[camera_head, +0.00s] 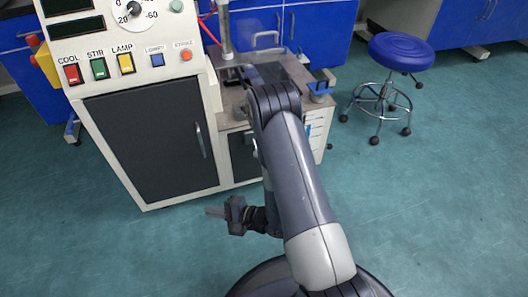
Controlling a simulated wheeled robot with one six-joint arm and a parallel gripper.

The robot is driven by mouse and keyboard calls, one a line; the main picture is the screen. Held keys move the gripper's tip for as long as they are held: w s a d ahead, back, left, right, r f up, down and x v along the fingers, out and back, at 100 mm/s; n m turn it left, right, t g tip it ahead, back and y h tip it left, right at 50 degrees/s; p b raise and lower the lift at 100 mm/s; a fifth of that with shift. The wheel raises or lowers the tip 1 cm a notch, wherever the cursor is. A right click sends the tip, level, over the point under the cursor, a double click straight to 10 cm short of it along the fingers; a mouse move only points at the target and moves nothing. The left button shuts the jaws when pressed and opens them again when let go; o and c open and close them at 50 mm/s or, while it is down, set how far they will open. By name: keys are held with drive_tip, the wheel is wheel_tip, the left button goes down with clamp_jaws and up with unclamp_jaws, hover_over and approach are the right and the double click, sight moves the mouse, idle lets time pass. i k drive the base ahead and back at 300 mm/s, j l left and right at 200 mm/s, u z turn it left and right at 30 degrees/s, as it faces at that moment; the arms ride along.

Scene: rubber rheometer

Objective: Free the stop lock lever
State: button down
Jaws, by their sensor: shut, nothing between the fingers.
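The rheometer cabinet (140,110) stands at the upper left, with a dark door and a pale control panel. I cannot make out for certain which part is the stop lock lever. My own arm hides part of the machine's lower right section and worktop.
The panel has red, green, yellow and blue buttons (125,63) and an orange one (187,55). The door handle (200,140) sticks out. A blue stool (400,52) stands at the right. The green floor (430,210) is clear at the right.

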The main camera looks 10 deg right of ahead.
sight(255, 154)
drive_tip(key=i+l, duration=0.15)
drive_tip(key=l, duration=0.2)
drive_tip(key=i+l+u, duration=0.1)
drive_tip(key=l, duration=0.3)
drive_tip(key=i+l+u, duration=0.1)
drive_tip(key=l, duration=0.25)
drive_tip(key=i+l, duration=0.15)
drive_tip(key=l, duration=0.25)
drive_tip(key=i+l+u, duration=0.1)
drive_tip(key=l, duration=0.3)
